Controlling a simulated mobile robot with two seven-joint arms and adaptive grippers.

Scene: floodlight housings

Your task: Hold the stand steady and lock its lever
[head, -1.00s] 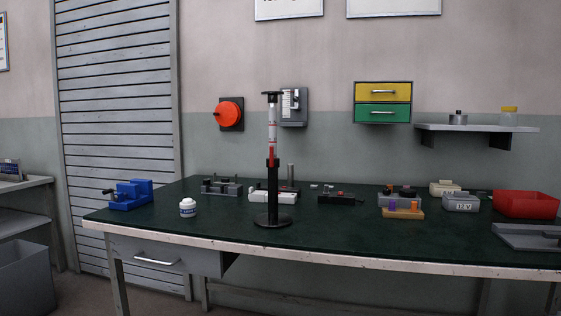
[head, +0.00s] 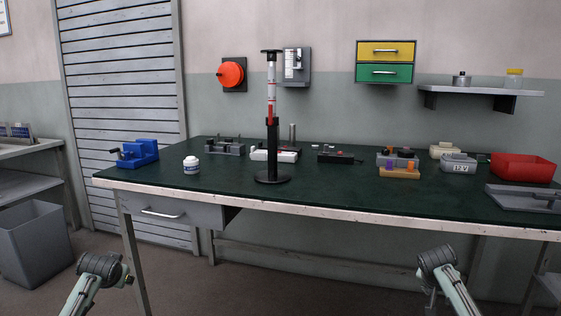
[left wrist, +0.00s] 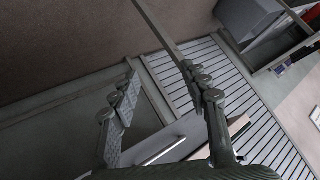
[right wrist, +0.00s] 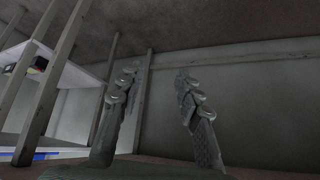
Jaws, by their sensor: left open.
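The stand (head: 272,140) is upright on the dark green bench, near its front edge. It has a round black base (head: 272,177), a black lower tube, a pale upper tube with red marks and a black crosspiece on top. A dark collar (head: 272,121) sits partway up; I cannot make out the lever. My left gripper (left wrist: 158,75) is open and empty in the left wrist view, below the bench top. My right gripper (right wrist: 157,75) is open and empty in the right wrist view. Both arms are low in front of the bench, apart from the stand.
A white jar (head: 191,166) and a blue vise (head: 138,153) are left of the stand. Fixtures (head: 274,154) stand behind it. An orange block (head: 399,172), a red bin (head: 523,167) and a grey tray (head: 522,199) are to the right. The front edge (head: 330,216) lies between arms and stand.

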